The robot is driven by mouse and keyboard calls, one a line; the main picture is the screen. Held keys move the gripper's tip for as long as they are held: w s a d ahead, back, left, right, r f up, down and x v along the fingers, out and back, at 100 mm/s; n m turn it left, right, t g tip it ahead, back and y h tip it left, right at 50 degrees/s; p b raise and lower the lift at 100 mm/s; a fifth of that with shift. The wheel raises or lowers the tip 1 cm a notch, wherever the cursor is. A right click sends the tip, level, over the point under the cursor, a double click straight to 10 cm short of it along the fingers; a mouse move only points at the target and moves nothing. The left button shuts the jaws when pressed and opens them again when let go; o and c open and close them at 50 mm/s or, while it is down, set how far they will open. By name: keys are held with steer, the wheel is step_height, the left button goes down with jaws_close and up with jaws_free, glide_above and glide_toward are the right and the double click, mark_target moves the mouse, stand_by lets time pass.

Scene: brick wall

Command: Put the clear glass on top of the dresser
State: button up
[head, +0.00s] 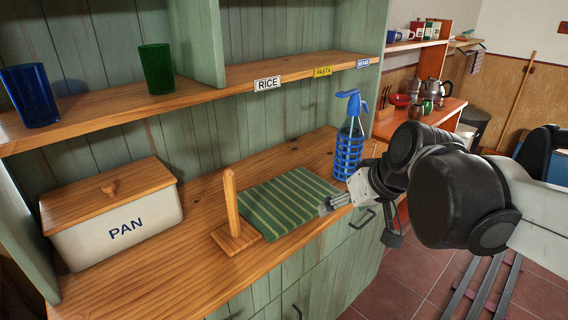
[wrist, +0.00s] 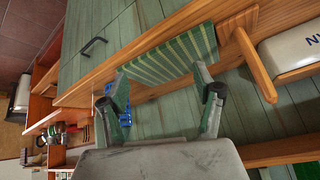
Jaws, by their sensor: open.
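The dresser (head: 200,250) is green with a wooden worktop and shelf, and its drawer front shows in the wrist view (wrist: 100,65). I see no clear glass in either view. A dark blue glass (head: 31,96) and a green glass (head: 156,69) stand on the dresser's shelf. My gripper (head: 328,207) is at the front edge of the worktop, by the right end of a striped green cloth (head: 285,203). In the wrist view my gripper (wrist: 160,72) is open, with nothing between its fingers and the cloth beyond them. The dresser's very top is out of view.
A white PAN box (head: 125,228) with a wooden lid, a wooden upright stand (head: 232,215) and a blue siphon bottle (head: 348,150) stand on the worktop. A side shelf unit (head: 432,105) holds kettles and cups at the right.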

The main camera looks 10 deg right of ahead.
steer(key=s+a+f+m+h, duration=0.1)
steer(key=s+f+h, duration=0.1)
steer(key=s, duration=0.8)
steer(key=shift+f, duration=0.8)
